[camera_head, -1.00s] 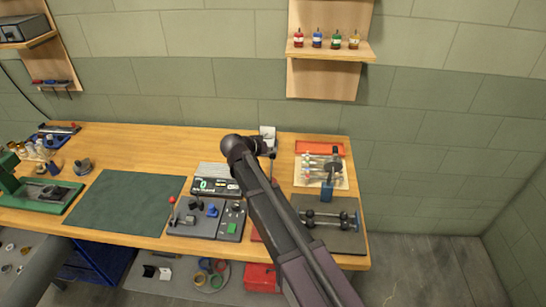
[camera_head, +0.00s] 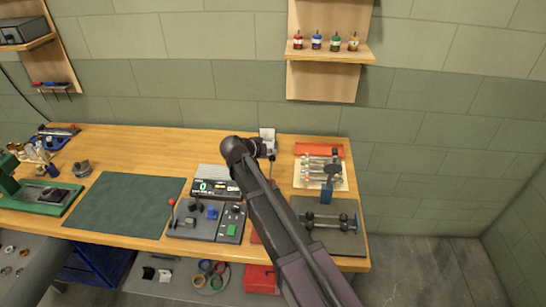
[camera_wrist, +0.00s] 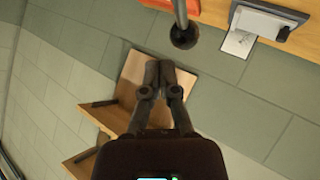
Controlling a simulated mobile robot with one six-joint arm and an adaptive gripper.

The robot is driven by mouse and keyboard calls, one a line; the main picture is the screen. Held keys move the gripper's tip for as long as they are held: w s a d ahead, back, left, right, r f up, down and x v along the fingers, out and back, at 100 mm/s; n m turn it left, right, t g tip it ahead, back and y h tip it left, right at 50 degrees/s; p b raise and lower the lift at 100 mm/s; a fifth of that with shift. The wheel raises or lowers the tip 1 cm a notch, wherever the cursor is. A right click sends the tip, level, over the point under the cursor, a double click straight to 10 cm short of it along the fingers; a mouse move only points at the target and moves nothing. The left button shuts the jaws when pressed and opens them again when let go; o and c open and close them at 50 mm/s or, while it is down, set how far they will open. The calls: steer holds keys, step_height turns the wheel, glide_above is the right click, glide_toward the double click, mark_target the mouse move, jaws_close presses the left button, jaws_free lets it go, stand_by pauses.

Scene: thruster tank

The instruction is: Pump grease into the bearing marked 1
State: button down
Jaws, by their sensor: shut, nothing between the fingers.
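My gripper (camera_wrist: 160,68) is shut and empty in the wrist view, its fingers pointing at the wall and shelf. In the head view my arm crosses the bench and hides most of its end. A dark shaft assembly with round ends (camera_head: 330,221) lies on a grey mat at the bench's right; I take it to hold the bearings, but no mark 1 is readable. A rod with a black ball end (camera_wrist: 184,34) stands near the fingers in the wrist view, apart from them. A blue block with a dark round top (camera_head: 326,194) stands behind the shaft assembly. No grease tool is clearly recognisable.
A red tray (camera_head: 320,149) and a pale board with fittings (camera_head: 300,179) lie at the back right. A control panel (camera_head: 205,228) and display (camera_head: 215,187) stand left of my arm. A green mat (camera_head: 125,205) is clear. A wall shelf (camera_head: 330,55) holds several bottles.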

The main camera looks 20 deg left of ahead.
steer(key=shift+f, duration=0.1)
stand_by(0.3)
steer(key=shift+f+b, duration=0.3)
steer(key=shift+b, duration=0.1)
